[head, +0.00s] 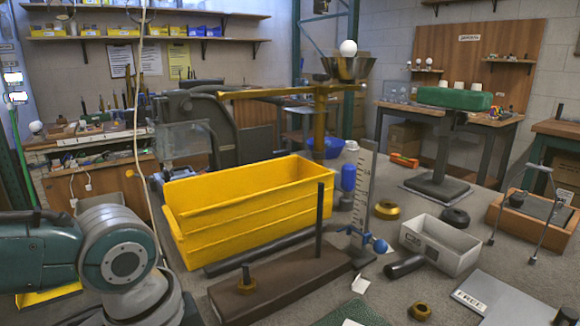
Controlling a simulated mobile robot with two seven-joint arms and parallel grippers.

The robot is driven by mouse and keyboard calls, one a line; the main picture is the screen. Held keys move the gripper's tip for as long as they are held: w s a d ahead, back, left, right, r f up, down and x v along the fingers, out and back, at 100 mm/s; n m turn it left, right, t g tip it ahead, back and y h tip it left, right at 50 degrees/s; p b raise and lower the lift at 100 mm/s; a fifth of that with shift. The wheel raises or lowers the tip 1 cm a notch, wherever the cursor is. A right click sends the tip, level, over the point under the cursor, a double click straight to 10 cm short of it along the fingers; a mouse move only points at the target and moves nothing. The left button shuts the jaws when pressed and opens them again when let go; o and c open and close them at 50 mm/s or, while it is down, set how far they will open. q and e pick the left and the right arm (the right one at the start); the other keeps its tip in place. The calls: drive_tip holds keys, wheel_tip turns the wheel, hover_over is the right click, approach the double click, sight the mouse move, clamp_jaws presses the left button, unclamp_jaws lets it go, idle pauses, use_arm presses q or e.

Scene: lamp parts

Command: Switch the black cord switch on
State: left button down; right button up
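I cannot make out the black cord switch for certain in the head view. A pale cord (136,110) hangs down at the left, in front of the workbench, and no black switch is clear on it. A short black cylinder (405,266) lies beside a grey metal tray (440,245), but I cannot tell what it is. My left arm comes in at the lower left, its teal and grey links in front of the yellow bin's left side; its gripper is not in view. My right arm and gripper are not in view.
A large yellow bin (240,213) fills the middle. In front lies a brown block (275,287) with an upright dark rod. A ruler-like plate (363,190) and a brass ring (386,209) stand right of the bin. A wooden tray (530,222) is at right.

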use_arm(q)
drive_tip(key=shift+f+b, duration=0.85)
drive_tip(key=shift+f, duration=0.05)
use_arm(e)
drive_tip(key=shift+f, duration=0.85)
use_arm(q)
drive_tip(key=shift+r, duration=0.1)
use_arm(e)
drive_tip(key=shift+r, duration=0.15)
use_arm(q)
wheel_tip(320, 180, up, 7)
drive_tip(key=p, duration=0.7)
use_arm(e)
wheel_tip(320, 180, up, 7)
use_arm(q)
drive_tip(key=shift+s+d, duration=0.1)
